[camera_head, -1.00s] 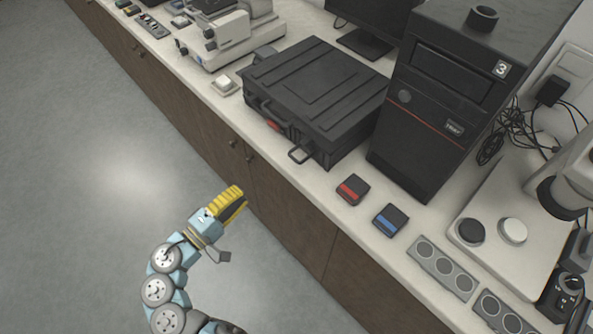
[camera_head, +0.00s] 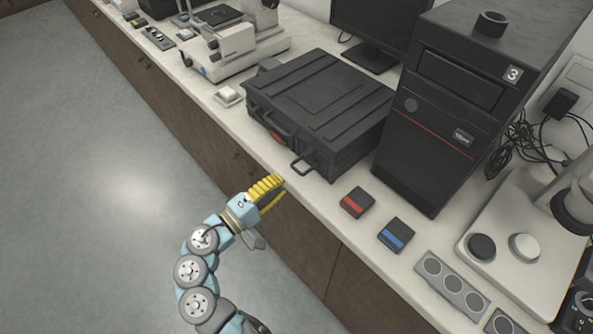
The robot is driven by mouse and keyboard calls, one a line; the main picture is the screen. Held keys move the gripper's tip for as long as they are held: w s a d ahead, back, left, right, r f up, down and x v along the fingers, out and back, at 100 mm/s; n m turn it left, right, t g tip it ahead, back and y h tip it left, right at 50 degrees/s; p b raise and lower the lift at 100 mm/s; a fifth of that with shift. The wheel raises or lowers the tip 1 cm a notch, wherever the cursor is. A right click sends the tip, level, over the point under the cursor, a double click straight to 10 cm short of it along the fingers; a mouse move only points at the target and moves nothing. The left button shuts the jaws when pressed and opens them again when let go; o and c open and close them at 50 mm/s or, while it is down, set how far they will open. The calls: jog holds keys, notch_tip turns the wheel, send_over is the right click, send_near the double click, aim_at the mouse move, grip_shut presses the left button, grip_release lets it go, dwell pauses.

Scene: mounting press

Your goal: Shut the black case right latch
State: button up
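The black case (camera_head: 325,100) lies flat with its lid down on the white counter, its handle side facing the front edge. Its right latch (camera_head: 303,163) is a dark wire loop that sticks out from the front near the right corner, swung away from the case. A red part (camera_head: 277,139) shows under the handle (camera_head: 269,119). The left latch is too small to make out. My gripper (camera_head: 281,187), with yellow fingers, is in front of the counter edge, below and left of the right latch, apart from it. A gap shows between its fingers, and nothing is between them.
A black computer tower (camera_head: 440,110) stands close to the right of the case. A red-marked block (camera_head: 357,202) and a blue-marked block (camera_head: 396,235) lie on the counter in front of it. A small white-topped item (camera_head: 228,95) sits left of the case. The floor side is clear.

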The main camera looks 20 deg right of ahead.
aim_at(297, 169)
jog(key=b+x, duration=0.1)
jog(key=x, duration=0.5)
jog(key=shift+w+d, duration=0.15)
jog(key=shift+d, duration=0.05)
grip_shut()
